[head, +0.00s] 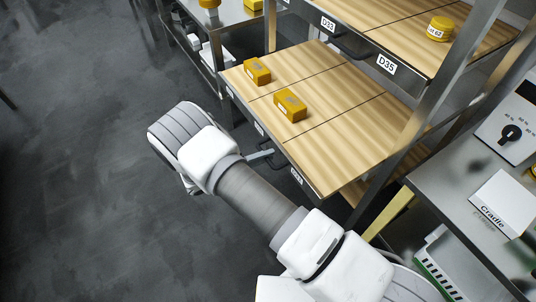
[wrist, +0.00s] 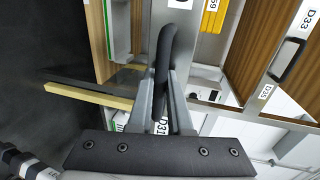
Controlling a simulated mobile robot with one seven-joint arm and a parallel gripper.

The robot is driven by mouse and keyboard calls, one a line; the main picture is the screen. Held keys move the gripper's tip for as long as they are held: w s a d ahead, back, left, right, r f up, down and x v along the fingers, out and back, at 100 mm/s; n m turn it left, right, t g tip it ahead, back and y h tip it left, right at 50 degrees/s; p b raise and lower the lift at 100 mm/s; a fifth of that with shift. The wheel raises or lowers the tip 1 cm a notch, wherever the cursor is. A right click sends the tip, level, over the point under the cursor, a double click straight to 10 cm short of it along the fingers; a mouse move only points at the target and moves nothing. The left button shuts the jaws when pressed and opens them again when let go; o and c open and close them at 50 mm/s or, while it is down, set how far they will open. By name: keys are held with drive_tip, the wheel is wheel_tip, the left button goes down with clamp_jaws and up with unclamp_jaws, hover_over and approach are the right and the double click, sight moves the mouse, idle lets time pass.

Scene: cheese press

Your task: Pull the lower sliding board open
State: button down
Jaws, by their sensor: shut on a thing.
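The lower sliding board (head: 350,128) is a pale wooden board with a metal front edge, below the upper shelf in the head view. It stands out past the upper shelf's front. Two yellow blocks, one (head: 257,71) near its left end and one (head: 290,105) nearer the middle, lie on it. My gripper (head: 264,154) is at the board's front edge, largely hidden behind my wrist. In the wrist view my gripper (wrist: 165,80) is shut on a black bar handle (wrist: 168,48), with a finger on each side of it.
The upper wooden shelf (head: 375,22) with labels D33 and D35 holds a round yellow cheese (head: 440,28). A steel post (head: 400,130) stands at the right. Beyond it is a steel bench (head: 450,180) with a white Cradle box (head: 499,204). The dark floor (head: 80,180) at left is clear.

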drive_tip(key=c, duration=0.8)
unclamp_jaws()
drive_tip(key=shift+c, duration=0.2)
drive_tip(key=v, duration=1.7)
drive_tip(key=shift+a+p, duration=0.2)
drive_tip(key=shift+p, duration=0.1)
drive_tip(key=shift+r, duration=0.15)
